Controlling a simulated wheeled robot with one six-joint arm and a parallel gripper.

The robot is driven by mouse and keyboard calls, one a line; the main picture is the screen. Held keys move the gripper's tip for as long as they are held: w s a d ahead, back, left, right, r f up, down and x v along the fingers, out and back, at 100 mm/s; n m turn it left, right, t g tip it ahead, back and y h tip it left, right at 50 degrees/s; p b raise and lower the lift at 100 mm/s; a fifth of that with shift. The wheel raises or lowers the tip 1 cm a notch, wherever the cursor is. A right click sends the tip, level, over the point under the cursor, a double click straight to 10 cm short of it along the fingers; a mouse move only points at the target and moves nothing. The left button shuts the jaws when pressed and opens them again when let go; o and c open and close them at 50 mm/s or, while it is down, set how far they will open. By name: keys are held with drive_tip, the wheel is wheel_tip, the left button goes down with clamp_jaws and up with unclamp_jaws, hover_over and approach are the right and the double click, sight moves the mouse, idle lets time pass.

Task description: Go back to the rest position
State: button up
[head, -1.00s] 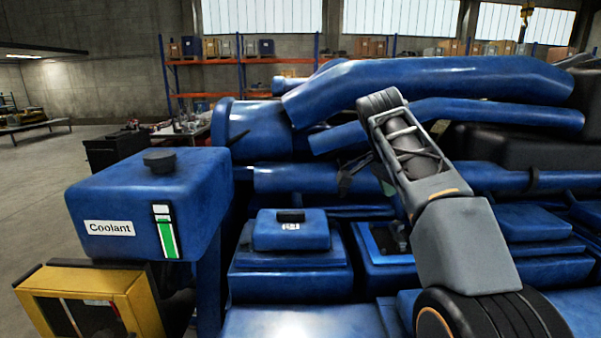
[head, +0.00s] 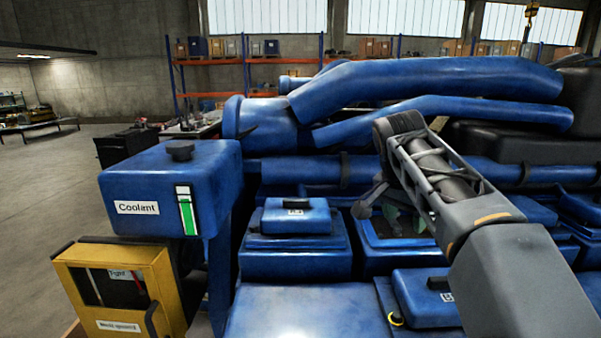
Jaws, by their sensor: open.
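My arm (head: 480,225) rises from the lower right to a raised elbow near the middle of the head view. Beyond the elbow, my gripper (head: 364,207) shows small and dark, partly hidden behind my arm. It is open, and I see nothing held in it. It is over the blue engine, beside an open-topped blue housing (head: 385,262) with a dark inside. I cannot tell its exact height above the engine.
A blue coolant tank (head: 150,190) and a yellow case (head: 120,260) stand at left. Blue boxes with black caps, one of them a small box (head: 297,216), sit on the engine. Large blue pipes (head: 430,80) cross behind my arm. The floor (head: 35,200) at far left is clear.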

drive_tip(key=s+a+f+n+t+y, duration=0.1)
drive_tip(key=s+f+n, duration=0.4)
drive_tip(key=f, duration=0.5)
drive_tip(key=s+a+f+n+t+y, duration=0.1)
drive_tip(key=s+f+n, duration=0.4)
drive_tip(key=s+f, duration=0.5)
drive_tip(key=shift+s+a+f+t+y+b, duration=0.15)
drive_tip(key=shift+a+f+t+y+b, duration=0.35)
drive_tip(key=shift+a, duration=0.55)
drive_tip(key=shift+r, duration=0.2)
